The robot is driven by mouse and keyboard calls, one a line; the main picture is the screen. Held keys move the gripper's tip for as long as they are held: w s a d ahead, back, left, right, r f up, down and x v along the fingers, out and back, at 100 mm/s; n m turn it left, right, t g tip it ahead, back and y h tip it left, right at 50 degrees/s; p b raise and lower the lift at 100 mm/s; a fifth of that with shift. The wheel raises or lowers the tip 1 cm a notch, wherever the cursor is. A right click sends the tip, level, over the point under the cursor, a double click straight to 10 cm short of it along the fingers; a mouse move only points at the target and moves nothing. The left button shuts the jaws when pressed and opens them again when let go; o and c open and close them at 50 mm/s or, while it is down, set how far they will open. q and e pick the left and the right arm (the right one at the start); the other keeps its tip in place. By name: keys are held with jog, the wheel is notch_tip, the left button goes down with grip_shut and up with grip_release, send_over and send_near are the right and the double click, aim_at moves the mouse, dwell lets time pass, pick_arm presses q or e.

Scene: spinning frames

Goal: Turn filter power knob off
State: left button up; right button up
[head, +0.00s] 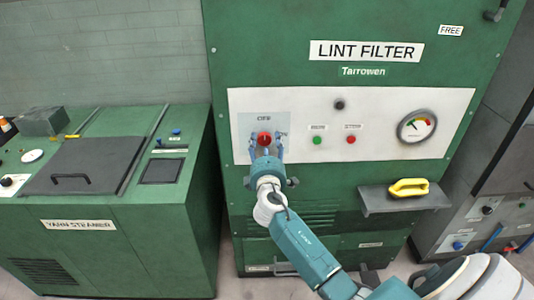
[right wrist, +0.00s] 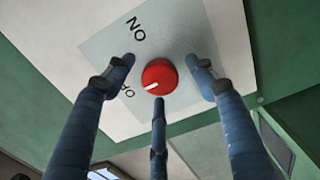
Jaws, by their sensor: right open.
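The red round knob (head: 264,138) sits on a pale grey plate on the white front panel of the green lint filter (head: 215,75). My right gripper (head: 266,145) is at the plate, its fingers open around the knob. In the right wrist view the red knob (right wrist: 159,76) shows between three blue-grey fingers, with visible gaps to the two side ones. Its white mark points to the lower left, towards a label partly hidden by a finger. Another label, letters "NO" as seen there, lies at the upper left. My left gripper is not in view.
Right of the knob are a green button (head: 317,140), a red button (head: 351,139) and a round gauge (head: 417,126). A grey shelf (head: 385,204) with a yellow-handled item (head: 408,187) juts out below. A green yarn steamer (head: 150,235) stands to the left.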

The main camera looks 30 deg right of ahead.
jog(key=v, duration=1.1)
jog(key=shift+s, duration=0.3)
jog(key=shift+f, duration=0.15)
